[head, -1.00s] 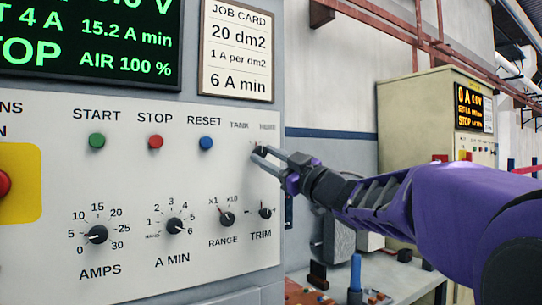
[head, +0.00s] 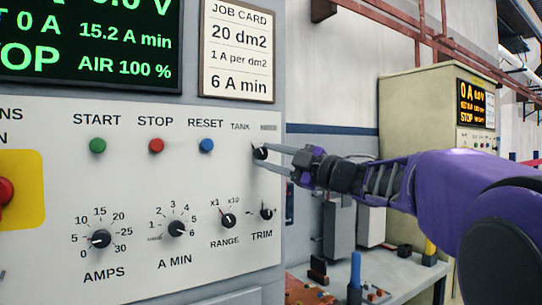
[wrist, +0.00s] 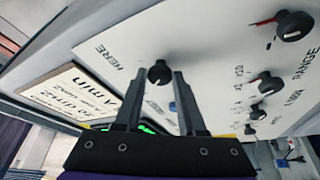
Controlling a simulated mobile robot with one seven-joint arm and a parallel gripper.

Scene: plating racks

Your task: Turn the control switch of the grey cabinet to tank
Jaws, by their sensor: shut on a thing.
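The grey cabinet (head: 150,180) fills the left of the head view. Its control switch (head: 259,152) is a small black knob at the panel's right edge, with the word TANK at its upper left and a blurred label at its upper right. Its pointer looks tilted up and left, toward TANK. My gripper (head: 266,157) reaches in from the right and is shut on this knob. In the wrist view the knob (wrist: 159,73) sits between my fingertips (wrist: 158,76), with the label HERE beside it; the pointer is not clear there.
START (head: 97,146), STOP (head: 156,146) and RESET (head: 207,145) buttons are left of the switch. The RANGE knob (head: 228,220) and TRIM knob (head: 266,213) are below it. A beige cabinet (head: 415,115) stands behind my arm.

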